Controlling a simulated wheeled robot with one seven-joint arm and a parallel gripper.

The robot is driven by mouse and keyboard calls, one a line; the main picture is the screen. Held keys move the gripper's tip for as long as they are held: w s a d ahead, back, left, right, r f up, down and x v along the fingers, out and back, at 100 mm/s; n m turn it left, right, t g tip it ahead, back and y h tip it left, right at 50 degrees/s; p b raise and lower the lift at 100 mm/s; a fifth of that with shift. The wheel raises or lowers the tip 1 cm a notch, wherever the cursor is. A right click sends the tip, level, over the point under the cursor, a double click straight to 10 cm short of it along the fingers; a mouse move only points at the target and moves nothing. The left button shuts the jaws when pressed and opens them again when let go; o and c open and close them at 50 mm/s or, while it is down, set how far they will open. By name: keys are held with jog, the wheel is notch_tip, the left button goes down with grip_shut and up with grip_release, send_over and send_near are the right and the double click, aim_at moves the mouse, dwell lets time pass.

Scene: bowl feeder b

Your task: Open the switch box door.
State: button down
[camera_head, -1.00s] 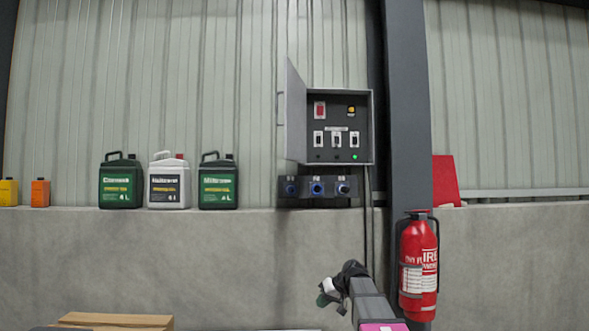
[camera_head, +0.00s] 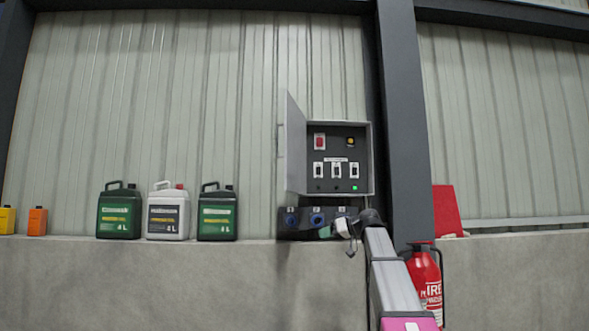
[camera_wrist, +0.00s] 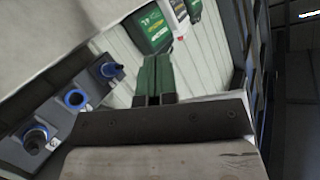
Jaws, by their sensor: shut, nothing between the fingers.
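The switch box (camera_head: 347,185) hangs on the corrugated wall left of the dark post. My gripper (camera_head: 327,232) is below the box, in front of the blue socket panel (camera_head: 292,222), and apart from the door. In the wrist view my gripper's green fingers (camera_wrist: 154,66) lie together with nothing between them. The socket panel (camera_wrist: 42,128) shows at the left there. The door is not clearly seen in the wrist view.
Green and white canisters (camera_head: 168,212) and small orange containers (camera_head: 37,221) stand on the wall ledge at the left. A dark post (camera_head: 405,130) and a red fire extinguisher (camera_head: 428,283) are close to my arm on the right. Space left of the open door is clear.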

aim_at(288, 167)
jog(key=s+d+r+n+g+y, duration=0.1)
jog(key=s+r+n+y, duration=0.15)
jog(key=r, duration=1.05)
jog(key=s+d+r+n+y, duration=0.1)
jog(key=s+r+n, duration=0.2)
jog(key=r, duration=0.9)
jog(key=x, duration=1.4)
jog(key=shift+s+a+r, duration=0.15)
jog(key=shift+a+r, duration=0.1)
jog(key=shift+r, duration=0.05)
jog(key=shift+a, duration=0.25)
jog(key=w+a+m+t+h, duration=0.2)
jog(key=w+a+m+t, duration=0.1)
jog(key=a, duration=0.9)
jog(key=shift+w+t, duration=0.7)
jog(key=shift+w, duration=0.5)
jog(key=shift+a, duration=0.1)
